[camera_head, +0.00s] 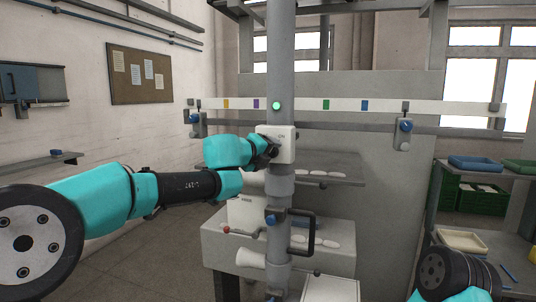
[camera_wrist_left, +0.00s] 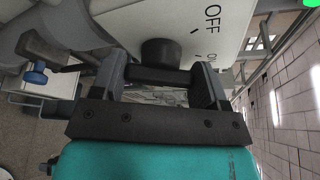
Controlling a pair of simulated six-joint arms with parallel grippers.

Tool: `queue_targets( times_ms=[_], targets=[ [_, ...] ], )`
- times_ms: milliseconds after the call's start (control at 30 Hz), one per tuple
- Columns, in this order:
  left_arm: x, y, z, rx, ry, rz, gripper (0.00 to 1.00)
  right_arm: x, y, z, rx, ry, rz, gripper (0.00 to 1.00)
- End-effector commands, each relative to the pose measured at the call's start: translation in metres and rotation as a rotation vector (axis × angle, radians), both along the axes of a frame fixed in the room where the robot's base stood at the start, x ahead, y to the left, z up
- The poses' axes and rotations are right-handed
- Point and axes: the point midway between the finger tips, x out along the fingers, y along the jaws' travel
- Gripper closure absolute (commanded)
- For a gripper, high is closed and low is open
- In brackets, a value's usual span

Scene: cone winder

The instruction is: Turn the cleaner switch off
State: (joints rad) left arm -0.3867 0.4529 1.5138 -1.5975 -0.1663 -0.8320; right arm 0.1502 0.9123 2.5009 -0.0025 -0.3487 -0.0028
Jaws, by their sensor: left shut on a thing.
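The cleaner switch is a white box (camera_head: 284,143) on the grey upright column. In the left wrist view its white plate (camera_wrist_left: 190,22) carries the words OFF and ON with small tick marks. A round black knob (camera_wrist_left: 161,50) with a dark crossbar stands out from the plate. My left gripper (camera_head: 270,147) is at the box, and in the wrist view its fingers (camera_wrist_left: 158,76) are shut on the crossbar. Which mark the knob points to cannot be told. A green lamp (camera_head: 276,105) glows above the box. My right gripper is out of view.
A white rail (camera_head: 345,106) with coloured marks crosses behind the column. Blue knobs (camera_head: 405,126) hang on brackets at either side. Below are a grey shelf (camera_head: 340,180) with white cones and a black handle (camera_head: 313,235). Bins (camera_head: 476,163) stand at right.

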Motion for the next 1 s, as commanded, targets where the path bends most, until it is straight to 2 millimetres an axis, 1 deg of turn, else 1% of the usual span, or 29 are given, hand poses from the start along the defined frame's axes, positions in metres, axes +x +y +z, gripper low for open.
queue_targets(
  times_ms=[33,67,567,1000],
  targets=[
    [-0.0001,0.0001,0.0,0.0,0.0,0.0,0.53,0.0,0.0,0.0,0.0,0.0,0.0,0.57],
    [-0.0001,0.0,0.0001,0.0,0.0,0.0,0.56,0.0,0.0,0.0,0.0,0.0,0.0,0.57],
    [-0.0001,0.0001,-0.0003,-0.047,0.016,0.0,0.56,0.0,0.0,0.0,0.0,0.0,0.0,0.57],
    [-0.0002,-0.0002,-0.0013,-0.218,0.071,-0.001,0.56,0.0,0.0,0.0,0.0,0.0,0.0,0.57]
  ],
)
